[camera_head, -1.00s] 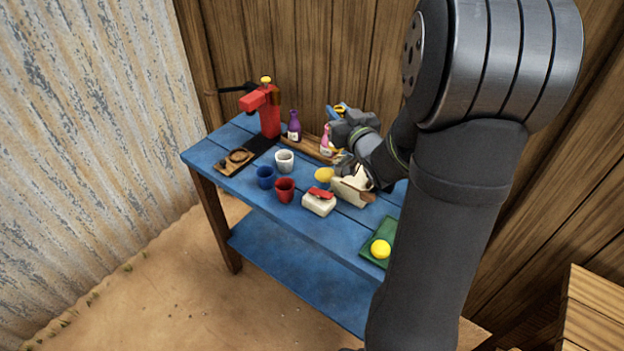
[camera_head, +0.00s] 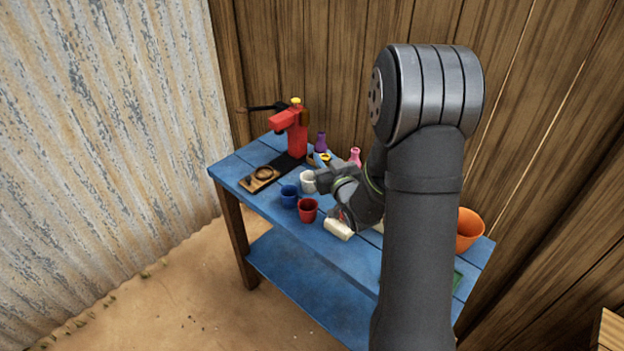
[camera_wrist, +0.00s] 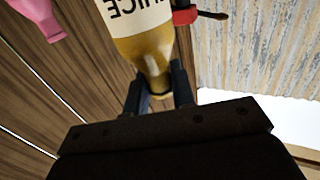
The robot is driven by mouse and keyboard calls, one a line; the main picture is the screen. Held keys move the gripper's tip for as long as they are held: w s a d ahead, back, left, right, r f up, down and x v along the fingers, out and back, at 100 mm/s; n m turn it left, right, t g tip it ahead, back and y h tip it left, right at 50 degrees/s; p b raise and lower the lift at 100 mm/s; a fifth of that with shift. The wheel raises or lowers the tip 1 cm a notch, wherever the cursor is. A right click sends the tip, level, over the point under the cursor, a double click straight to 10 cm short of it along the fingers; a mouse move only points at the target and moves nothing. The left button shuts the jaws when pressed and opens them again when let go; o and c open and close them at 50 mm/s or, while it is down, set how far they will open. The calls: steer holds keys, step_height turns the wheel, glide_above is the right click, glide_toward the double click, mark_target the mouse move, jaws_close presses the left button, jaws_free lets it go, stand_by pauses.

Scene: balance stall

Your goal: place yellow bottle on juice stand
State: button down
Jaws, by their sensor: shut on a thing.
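The yellow bottle (camera_wrist: 145,45) shows in the wrist view with a white label reading JUICE upside down. My gripper (camera_wrist: 157,90) is shut on its narrow end. In the head view my gripper (camera_head: 322,166) is over the back of the blue table, and a small yellow part of the bottle (camera_head: 326,157) shows at the fingers. A low brown wooden strip, likely the juice stand (camera_head: 311,157), is mostly hidden behind my gripper. A purple bottle (camera_head: 321,142) and a pink bottle (camera_head: 355,156) stand on either side of the held bottle. Whether it touches the stand I cannot tell.
A red press (camera_head: 290,125) stands at the back left. White (camera_head: 308,181), blue (camera_head: 289,196) and red (camera_head: 307,211) cups stand in front of my gripper. An orange pot (camera_head: 469,230) is at the right.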

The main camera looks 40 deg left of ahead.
steer(key=s+a+f, duration=0.2)
steer(key=a+f, duration=0.2)
steer(key=f, duration=0.3)
steer(key=shift+a, duration=0.4)
steer(key=c, duration=1.2)
jaws_free()
steer(key=shift+f, duration=0.15)
steer(key=v, duration=1.2)
steer(key=shift+w, duration=0.1)
